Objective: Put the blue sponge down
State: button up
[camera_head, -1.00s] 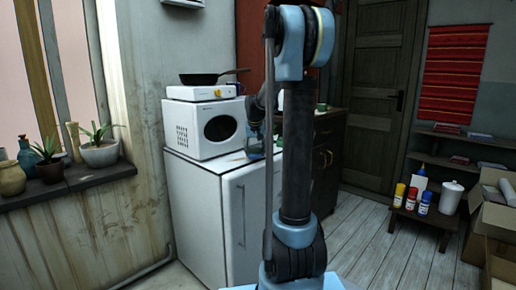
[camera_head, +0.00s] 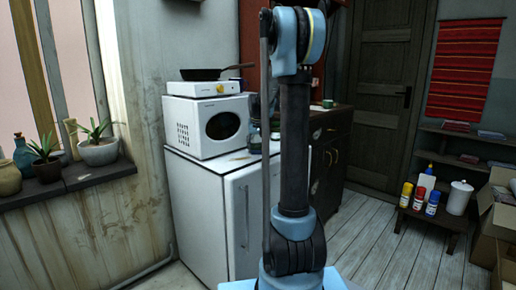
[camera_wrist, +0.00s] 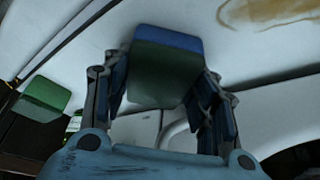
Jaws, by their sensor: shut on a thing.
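The sponge (camera_wrist: 165,72) is in the wrist view, with a blue strip on its far edge and a dark green face. My gripper (camera_wrist: 163,88) is shut on it, one finger on each side. The white refrigerator top (camera_wrist: 80,45) shows beyond the sponge; I cannot tell whether they touch. In the head view my gripper (camera_head: 255,138) is small, by the right edge of the refrigerator top and partly hidden behind my arm. The sponge cannot be made out there.
A white microwave (camera_head: 205,125) stands on the refrigerator (camera_head: 205,205), with a hot plate (camera_head: 208,88) and a pan (camera_head: 212,73) above. A brownish stain (camera_wrist: 262,12) marks the white top. A dark cabinet (camera_head: 328,150) stands to the right. A green object (camera_wrist: 42,98) lies left in the wrist view.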

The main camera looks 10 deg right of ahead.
jog(key=shift+d, duration=0.3)
jog(key=o, duration=1)
